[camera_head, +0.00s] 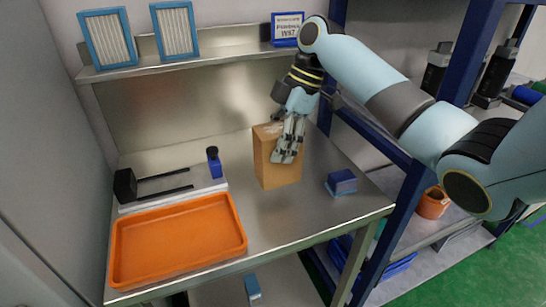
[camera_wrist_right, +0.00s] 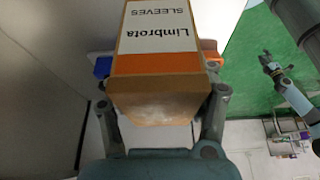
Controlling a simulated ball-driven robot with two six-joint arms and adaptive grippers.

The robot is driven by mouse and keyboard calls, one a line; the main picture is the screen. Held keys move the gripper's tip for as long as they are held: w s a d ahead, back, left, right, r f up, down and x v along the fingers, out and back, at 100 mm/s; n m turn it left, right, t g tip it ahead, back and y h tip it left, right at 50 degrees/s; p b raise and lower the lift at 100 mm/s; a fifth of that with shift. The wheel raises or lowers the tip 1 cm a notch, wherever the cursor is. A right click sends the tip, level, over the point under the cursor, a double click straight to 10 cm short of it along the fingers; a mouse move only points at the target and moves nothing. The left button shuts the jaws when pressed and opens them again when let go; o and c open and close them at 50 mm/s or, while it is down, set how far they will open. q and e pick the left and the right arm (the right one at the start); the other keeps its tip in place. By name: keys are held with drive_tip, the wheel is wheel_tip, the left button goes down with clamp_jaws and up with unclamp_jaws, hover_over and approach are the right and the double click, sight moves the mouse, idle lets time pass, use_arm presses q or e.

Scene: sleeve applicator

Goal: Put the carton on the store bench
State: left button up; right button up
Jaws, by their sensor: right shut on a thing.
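A plain brown carton (camera_head: 268,172) stands upright at the middle of the steel bench (camera_head: 318,205). I cannot tell whether its base touches the bench top. My right gripper (camera_head: 287,150) reaches down from above and is shut on the carton, with fingers over its near face. In the right wrist view the carton (camera_wrist_right: 160,75) sits between the two fingers (camera_wrist_right: 160,110), showing a white label with "Limbrota SLEEVES" and an orange band. An arm that looks like my left one, with a small gripper (camera_wrist_right: 270,64), shows at the right there; its jaws are too small to read.
An orange tray (camera_head: 178,240) lies front left on the bench. Behind it is a plate with dark rods and a blue bottle (camera_head: 214,163). A small blue box (camera_head: 341,183) stands right of the carton. A blue post (camera_head: 400,220) borders the bench's right side. A shelf (camera_head: 180,62) runs behind.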

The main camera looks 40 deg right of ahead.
drive_tip(key=shift+a+f, duration=0.4)
drive_tip(key=shift+a, duration=0.15)
wheel_tip(320, 180, down, 4)
drive_tip(key=shift+r+p, duration=0.25)
drive_tip(key=shift+p, duration=0.15)
drive_tip(key=shift+f, duration=0.15)
use_arm(q)
drive_tip(key=shift+w+d+r, duration=0.25)
drive_tip(key=shift+w, duration=0.2)
drive_tip(key=shift+w+d+r, duration=0.2)
drive_tip(key=shift+w, duration=0.25)
use_arm(e)
drive_tip(key=o, duration=1.5)
use_arm(q)
drive_tip(key=shift+w+f+b, duration=0.1)
drive_tip(key=shift+f+b, duration=0.75)
drive_tip(key=shift+b, duration=0.05)
use_arm(e)
drive_tip(key=v, duration=1.2)
drive_tip(key=shift+d, duration=0.15)
drive_tip(key=shift+s+f, duration=0.1)
